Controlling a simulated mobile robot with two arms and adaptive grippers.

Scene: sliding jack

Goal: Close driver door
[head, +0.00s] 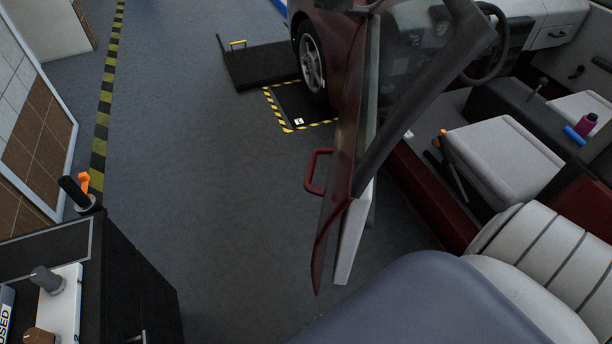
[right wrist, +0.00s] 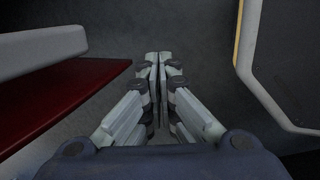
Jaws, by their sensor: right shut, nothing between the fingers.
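The driver door (head: 345,190) of the dark red car stands open in the head view, swung out from the body, with its window frame slanting up to the right. A red handle (head: 316,171) sticks out on its left, outer side. My right gripper (right wrist: 157,58) shows in the right wrist view, fingers together and empty, over the grey floor. A dark red panel (right wrist: 70,95) with a pale part above it lies to its left, apart from the fingers; I cannot tell whether it is door or car body. My left gripper is out of view.
White seats (head: 505,155) and a steering wheel (head: 487,45) show inside the car. A dark cabinet (head: 130,275) stands at lower left. A black plate with striped edging (head: 286,124) lies by the wheel. The grey floor (head: 200,150) left of the door is clear.

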